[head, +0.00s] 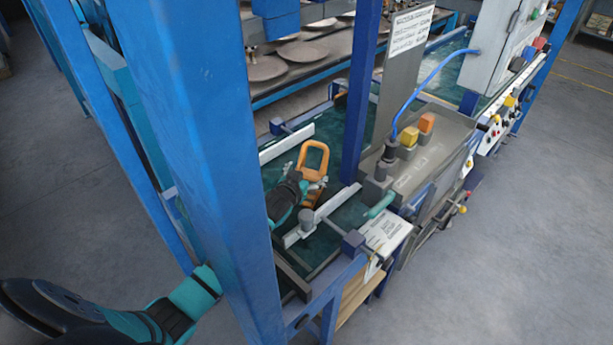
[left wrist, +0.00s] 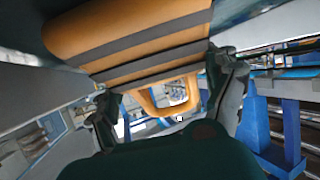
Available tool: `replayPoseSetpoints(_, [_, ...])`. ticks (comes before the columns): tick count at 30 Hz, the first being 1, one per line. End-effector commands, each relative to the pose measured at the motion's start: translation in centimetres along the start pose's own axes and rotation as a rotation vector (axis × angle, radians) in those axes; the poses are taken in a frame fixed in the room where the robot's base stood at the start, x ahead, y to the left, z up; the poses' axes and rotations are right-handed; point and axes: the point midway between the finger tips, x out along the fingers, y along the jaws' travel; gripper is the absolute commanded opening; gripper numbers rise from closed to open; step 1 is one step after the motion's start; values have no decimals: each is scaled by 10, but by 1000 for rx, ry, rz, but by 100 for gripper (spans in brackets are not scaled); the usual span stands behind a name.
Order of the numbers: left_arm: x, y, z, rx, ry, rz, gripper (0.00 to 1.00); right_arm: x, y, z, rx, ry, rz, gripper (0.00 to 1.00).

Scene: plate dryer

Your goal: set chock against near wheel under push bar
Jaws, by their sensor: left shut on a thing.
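The orange chock (head: 314,158) has a loop handle and shows in the head view above the dark green bed of the machine. In the left wrist view the chock (left wrist: 140,38) is close to the camera, orange with dark grey bands, its loop handle between the fingers. My left gripper (head: 302,187) is shut on the chock; its two fingers also show in the left wrist view (left wrist: 168,100). The blue post hides part of my left arm. I cannot make out a wheel or a push bar for certain. My right gripper is not in view.
A wide blue post (head: 200,120) stands in front of my left arm. Pale rails (head: 288,143) and a second blue post (head: 358,100) flank the chock. The floor at the right is clear.

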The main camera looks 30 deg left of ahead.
Motion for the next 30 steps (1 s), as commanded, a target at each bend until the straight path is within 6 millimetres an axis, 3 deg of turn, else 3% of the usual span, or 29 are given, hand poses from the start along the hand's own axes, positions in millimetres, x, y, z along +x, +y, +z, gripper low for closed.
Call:
replayPoseSetpoints(7, [0,0,-1,0,6,1,35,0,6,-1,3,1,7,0])
replayPoseSetpoints(8, [1,0,1,0,1,0,86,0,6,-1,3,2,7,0])
replayPoseSetpoints(11, [1,0,1,0,1,0,99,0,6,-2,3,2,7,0])
replayPoseSetpoints(22, [-6,0,2,0,0,0,100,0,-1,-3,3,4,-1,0])
replayPoseSetpoints(30, [-46,0,2,0,1,1,100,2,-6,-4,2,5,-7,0])
